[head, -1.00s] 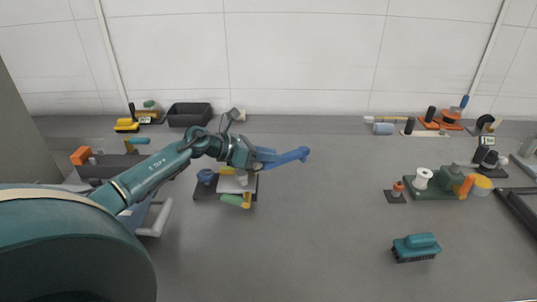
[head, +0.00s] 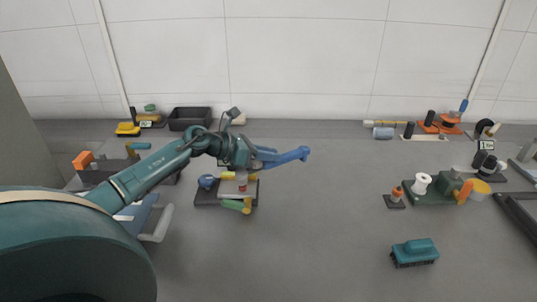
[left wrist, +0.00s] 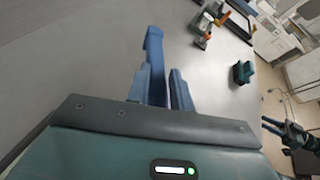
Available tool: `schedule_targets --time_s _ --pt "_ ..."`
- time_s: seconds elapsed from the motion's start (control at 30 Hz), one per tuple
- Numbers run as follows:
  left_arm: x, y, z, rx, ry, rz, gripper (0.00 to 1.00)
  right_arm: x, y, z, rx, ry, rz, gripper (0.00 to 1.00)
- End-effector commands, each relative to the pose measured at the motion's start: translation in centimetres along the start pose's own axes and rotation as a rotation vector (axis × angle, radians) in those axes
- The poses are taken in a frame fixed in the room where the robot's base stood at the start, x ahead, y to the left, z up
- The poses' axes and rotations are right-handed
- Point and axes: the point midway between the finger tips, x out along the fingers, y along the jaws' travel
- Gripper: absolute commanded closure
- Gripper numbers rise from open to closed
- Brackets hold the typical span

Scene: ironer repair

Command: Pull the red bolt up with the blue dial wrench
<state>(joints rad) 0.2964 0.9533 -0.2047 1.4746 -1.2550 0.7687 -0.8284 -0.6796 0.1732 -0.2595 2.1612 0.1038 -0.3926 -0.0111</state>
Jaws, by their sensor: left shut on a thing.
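The blue wrench (head: 285,157) is held in my left gripper (head: 262,157), above and behind a small dark-based fixture (head: 208,197). Its thick end points right, clear of the fixture. In the left wrist view, the wrench (left wrist: 154,50) extends from between the fingers of my left gripper (left wrist: 162,88). A small red part (head: 242,187), seemingly the red bolt, stands on the fixture in front of the gripper. The wrench appears apart from it. A dark gripper (left wrist: 288,130), likely my right one, shows at the right edge of the left wrist view; its jaws are too small to judge.
The fixture also carries a blue knob (head: 207,181) and a green cylinder (head: 232,205). A black bin (head: 190,118) stands at the back left. A teal brush-like block (head: 414,252) lies front right, near a green machine (head: 440,190). The table's middle is clear.

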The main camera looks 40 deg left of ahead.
Motion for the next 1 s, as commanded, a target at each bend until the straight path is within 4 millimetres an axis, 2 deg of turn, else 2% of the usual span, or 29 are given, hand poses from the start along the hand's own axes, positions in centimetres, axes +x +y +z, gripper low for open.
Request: schedule_targets --time_s 0.03,0.8,1.0 --pt "-0.2 -0.1 0.6 0.001 -0.003 0.0 1.0 -0.2 0.0 -0.4 0.0 0.001 0.0 0.64" --pt "-1.6 -0.8 4.1 0.001 -0.003 0.0 1.0 -1.4 -0.3 -2.6 0.001 0.001 0.001 0.64" --pt "-1.7 -0.8 4.2 0.001 -0.003 0.0 1.0 -1.4 -0.3 -2.6 0.001 0.001 0.001 0.64"
